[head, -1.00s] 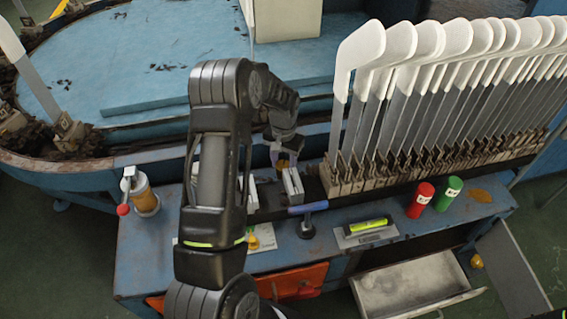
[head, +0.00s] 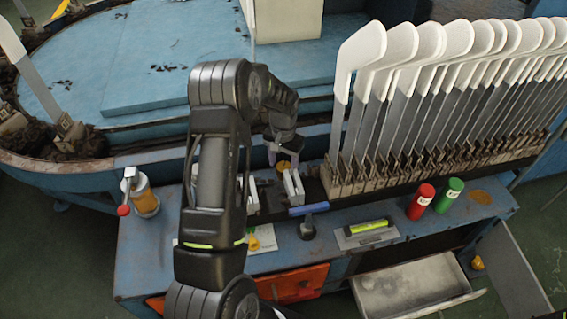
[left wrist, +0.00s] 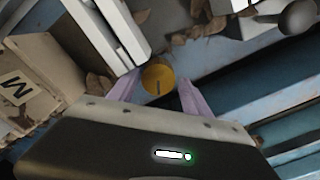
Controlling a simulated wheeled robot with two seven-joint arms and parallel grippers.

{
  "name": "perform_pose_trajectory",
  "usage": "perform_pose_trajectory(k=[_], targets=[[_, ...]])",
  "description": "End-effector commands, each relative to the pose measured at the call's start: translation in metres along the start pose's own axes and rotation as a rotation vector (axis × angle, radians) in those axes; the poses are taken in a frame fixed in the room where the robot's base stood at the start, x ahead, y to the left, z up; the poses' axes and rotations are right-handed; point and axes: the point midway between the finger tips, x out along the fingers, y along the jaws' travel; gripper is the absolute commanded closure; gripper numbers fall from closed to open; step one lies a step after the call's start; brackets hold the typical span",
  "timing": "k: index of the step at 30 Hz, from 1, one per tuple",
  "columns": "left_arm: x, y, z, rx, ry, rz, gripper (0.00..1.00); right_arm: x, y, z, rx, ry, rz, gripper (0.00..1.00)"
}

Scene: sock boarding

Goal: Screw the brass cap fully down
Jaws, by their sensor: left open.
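The brass cap (left wrist: 158,79) is a round, yellow-gold disc with a dark slot line in the left wrist view. It lies between the two pale purple fingers of my left gripper (left wrist: 158,92), which stand apart on either side of it. I cannot tell whether the fingers touch it. In the head view the cap (head: 283,165) shows as a small yellow-brown spot beside my left gripper (head: 279,155), low over the back of the bench. What lies under the cap is hidden. My right gripper is not in view.
White-grey blocks (head: 293,187) stand close by the cap. A rack of upright white sock boards (head: 440,100) is to the right. Red (head: 420,201) and green (head: 447,195) cylinders stand on the bench (head: 145,245). An open drawer (head: 415,288) juts out in front.

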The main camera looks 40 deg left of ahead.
Motion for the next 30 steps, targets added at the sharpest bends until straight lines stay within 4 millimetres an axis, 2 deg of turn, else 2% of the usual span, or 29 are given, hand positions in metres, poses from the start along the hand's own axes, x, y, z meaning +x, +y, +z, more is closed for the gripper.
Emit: perform_pose_trajectory(k=[8, 14, 20, 30], targets=[[0.001, 0.006, 0.001, 0.002, -0.006, 0.008, 0.34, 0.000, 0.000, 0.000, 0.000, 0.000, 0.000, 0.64], [0.001, 0.007, 0.001, -0.066, -0.007, 0.009, 0.34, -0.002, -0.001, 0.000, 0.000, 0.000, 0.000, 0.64], [0.000, 0.004, 0.001, -0.283, -0.006, 0.006, 0.34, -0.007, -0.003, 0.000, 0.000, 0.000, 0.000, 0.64], [-0.002, 0.002, 0.001, -0.864, -0.005, 0.002, 0.34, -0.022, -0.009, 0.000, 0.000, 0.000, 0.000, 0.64]])
